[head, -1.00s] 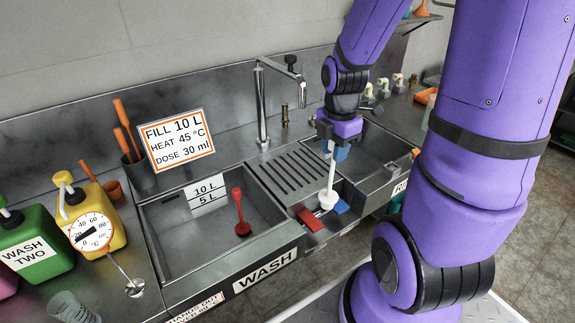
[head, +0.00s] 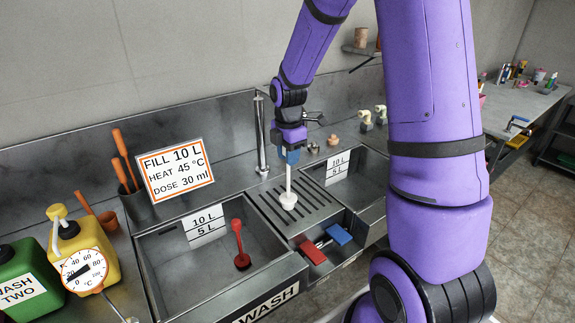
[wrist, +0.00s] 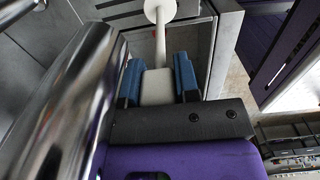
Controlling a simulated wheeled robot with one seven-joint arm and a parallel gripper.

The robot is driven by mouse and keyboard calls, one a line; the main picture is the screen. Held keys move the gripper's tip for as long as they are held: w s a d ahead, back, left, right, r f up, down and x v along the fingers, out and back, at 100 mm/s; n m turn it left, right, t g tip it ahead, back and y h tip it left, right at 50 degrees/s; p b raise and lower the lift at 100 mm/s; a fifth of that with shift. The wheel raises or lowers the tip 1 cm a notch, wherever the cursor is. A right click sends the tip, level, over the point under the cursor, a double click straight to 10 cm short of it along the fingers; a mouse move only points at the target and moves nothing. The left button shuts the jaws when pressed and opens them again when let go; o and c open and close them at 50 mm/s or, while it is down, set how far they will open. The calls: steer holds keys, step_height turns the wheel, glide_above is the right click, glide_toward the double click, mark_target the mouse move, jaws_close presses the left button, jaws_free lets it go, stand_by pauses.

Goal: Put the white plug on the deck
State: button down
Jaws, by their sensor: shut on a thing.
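The white plug (head: 288,200) has a long stem and a round foot, and hangs upright from my gripper (head: 289,158). My gripper is shut on the top of the stem. In the head view the plug's foot shows over the ribbed deck (head: 268,205) between the two basins; I cannot tell whether it touches. In the wrist view the blue fingers of my gripper (wrist: 158,82) hold the plug's pale top, and the plug (wrist: 160,30) reaches away from them.
A red plug (head: 238,242) stands in the wash basin (head: 165,240). The tap (head: 261,135) stands close behind my gripper. A sign (head: 178,173) stands at the back left.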

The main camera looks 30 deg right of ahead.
mark_target(288, 178)
steer(key=shift+w, duration=0.2)
steer(key=shift+f, duration=1.85)
steer(key=c, duration=0.8)
jaws_free()
steer(key=shift+c, duration=0.2)
